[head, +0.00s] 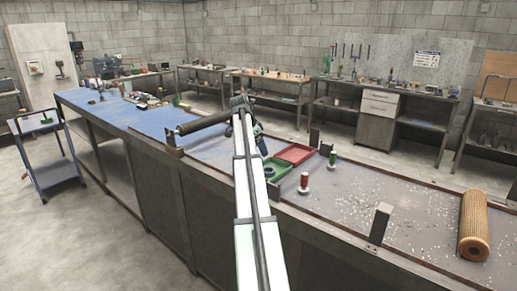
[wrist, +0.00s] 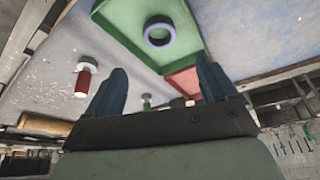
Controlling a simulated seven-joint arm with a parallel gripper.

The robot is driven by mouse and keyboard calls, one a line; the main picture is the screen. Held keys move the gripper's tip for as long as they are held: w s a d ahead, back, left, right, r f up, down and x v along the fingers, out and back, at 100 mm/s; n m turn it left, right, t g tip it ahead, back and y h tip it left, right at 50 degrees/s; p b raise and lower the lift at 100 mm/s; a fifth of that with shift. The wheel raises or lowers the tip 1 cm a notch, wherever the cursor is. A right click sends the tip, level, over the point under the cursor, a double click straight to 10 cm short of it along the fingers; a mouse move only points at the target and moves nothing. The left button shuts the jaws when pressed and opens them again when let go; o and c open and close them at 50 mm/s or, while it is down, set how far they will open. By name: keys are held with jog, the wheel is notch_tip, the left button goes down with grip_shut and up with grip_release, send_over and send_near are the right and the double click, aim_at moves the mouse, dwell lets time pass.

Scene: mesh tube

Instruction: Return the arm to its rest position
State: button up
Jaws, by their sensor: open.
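My gripper (wrist: 161,66) has its two blue fingers spread apart, with nothing between them. In the head view the gripper (head: 261,142) is partly hidden behind my raised arm, close to the trays on the bench. A green tray (wrist: 120,20) holds a dark blue ring (wrist: 159,32); both lie beyond the fingers in the wrist view. An orange-brown mesh tube (head: 473,228) is at the far right of the bench, apart from the gripper. It also shows at the lower left of the wrist view (wrist: 45,125).
A red tray (head: 295,153) adjoins the green one. A red spool (head: 304,182) and a green spool (head: 332,160) stand to their right. Upright metal brackets (head: 380,225) rise from the bench edge. A dark cylinder (head: 204,123) shows left of my arm. A blue cart (head: 49,150) stands at left.

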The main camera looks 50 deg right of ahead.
dwell(0.3)
